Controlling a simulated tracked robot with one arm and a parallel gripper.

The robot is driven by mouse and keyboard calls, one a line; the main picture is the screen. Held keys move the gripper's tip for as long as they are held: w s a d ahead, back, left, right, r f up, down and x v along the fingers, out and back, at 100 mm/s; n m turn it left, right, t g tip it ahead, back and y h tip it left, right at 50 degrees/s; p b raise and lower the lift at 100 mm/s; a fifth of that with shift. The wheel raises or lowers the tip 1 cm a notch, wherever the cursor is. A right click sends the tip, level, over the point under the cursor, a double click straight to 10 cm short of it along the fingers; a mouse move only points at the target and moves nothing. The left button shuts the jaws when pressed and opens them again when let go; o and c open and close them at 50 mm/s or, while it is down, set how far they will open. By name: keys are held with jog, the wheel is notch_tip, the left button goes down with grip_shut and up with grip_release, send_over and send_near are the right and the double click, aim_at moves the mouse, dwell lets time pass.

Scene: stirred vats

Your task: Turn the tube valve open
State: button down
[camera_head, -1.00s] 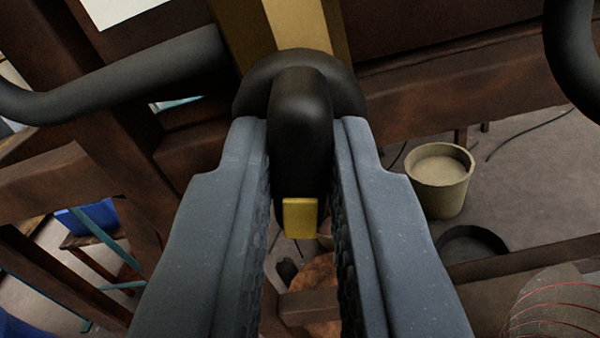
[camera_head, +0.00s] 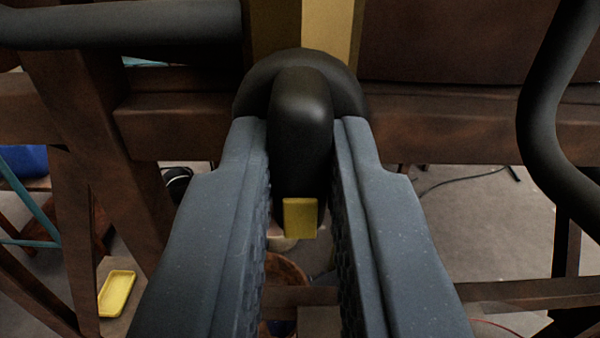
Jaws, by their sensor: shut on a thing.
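The tube valve's black handle (camera_head: 301,120) sits in the middle of the view, with a rounded black hub behind it and a yellow tip (camera_head: 300,218) at its lower end. Above the hub is a yellow block or pipe (camera_head: 302,25). My gripper (camera_head: 302,155) is shut on the handle, one grey finger on each side. The handle points straight down in the picture. The fingers hide parts of its sides.
A dark tube (camera_head: 120,25) runs along the upper left, and another dark tube (camera_head: 548,120) curves at the right. Brown wooden beams (camera_head: 450,122) cross behind. Below on the floor are a yellow tray (camera_head: 117,293) and a cable (camera_head: 465,178).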

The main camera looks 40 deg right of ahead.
jog(key=c, duration=1.4)
grip_release()
jog(key=shift+w, duration=0.15)
jog(key=shift+c, duration=0.2)
jog(key=shift+a, duration=0.1)
jog(key=b+v, duration=1.1)
jog(key=v, duration=0.2)
jog(key=shift+s+a, duration=0.2)
jog(key=shift+s, duration=0.15)
jog(key=shift+f, duration=0.1)
